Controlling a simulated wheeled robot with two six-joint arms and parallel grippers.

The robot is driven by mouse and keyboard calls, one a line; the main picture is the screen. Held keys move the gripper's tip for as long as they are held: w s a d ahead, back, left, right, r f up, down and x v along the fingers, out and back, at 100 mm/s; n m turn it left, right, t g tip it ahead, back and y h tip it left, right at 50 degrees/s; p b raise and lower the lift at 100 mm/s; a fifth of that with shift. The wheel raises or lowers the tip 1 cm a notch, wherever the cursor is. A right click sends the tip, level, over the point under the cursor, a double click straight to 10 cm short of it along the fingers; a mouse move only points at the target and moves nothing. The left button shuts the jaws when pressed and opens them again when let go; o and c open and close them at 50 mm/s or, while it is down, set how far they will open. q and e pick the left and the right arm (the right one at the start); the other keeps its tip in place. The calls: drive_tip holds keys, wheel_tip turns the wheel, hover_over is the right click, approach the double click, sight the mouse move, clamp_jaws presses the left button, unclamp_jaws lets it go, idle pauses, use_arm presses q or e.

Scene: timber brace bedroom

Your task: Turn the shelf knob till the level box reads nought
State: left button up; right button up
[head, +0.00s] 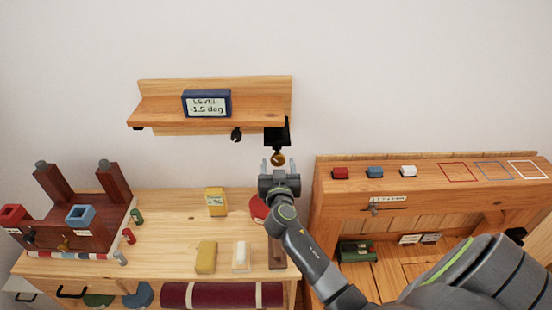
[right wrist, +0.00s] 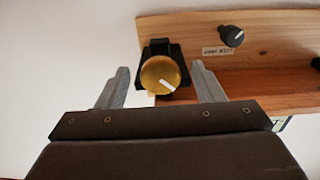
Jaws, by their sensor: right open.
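The wooden wall shelf (head: 262,104) carries a blue level box (head: 206,103) whose screen reads "LEVEL -1.5 deg". A brass knob (head: 277,158) on a black mount hangs under the shelf's right end. My right gripper (head: 278,164) is open just below the knob. In the right wrist view its two fingers (right wrist: 162,88) stand on either side of the knob, apart from it. My left gripper is not in view.
A smaller black knob (right wrist: 231,36) with a label sits on the shelf's underside. Below is a wooden bench (head: 170,225) with a yellow box (head: 215,202) and several small items. A wooden desk (head: 330,205) with red, blue and white blocks stands right.

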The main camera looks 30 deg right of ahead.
drive_tip(key=shift+s+a+r, duration=0.1)
drive_tip(key=shift+s+a, duration=0.05)
drive_tip(key=shift+s, duration=0.05)
drive_tip(key=c, duration=1)
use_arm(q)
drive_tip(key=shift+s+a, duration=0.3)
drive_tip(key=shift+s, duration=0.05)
use_arm(e)
drive_tip(key=shift+o, duration=0.2)
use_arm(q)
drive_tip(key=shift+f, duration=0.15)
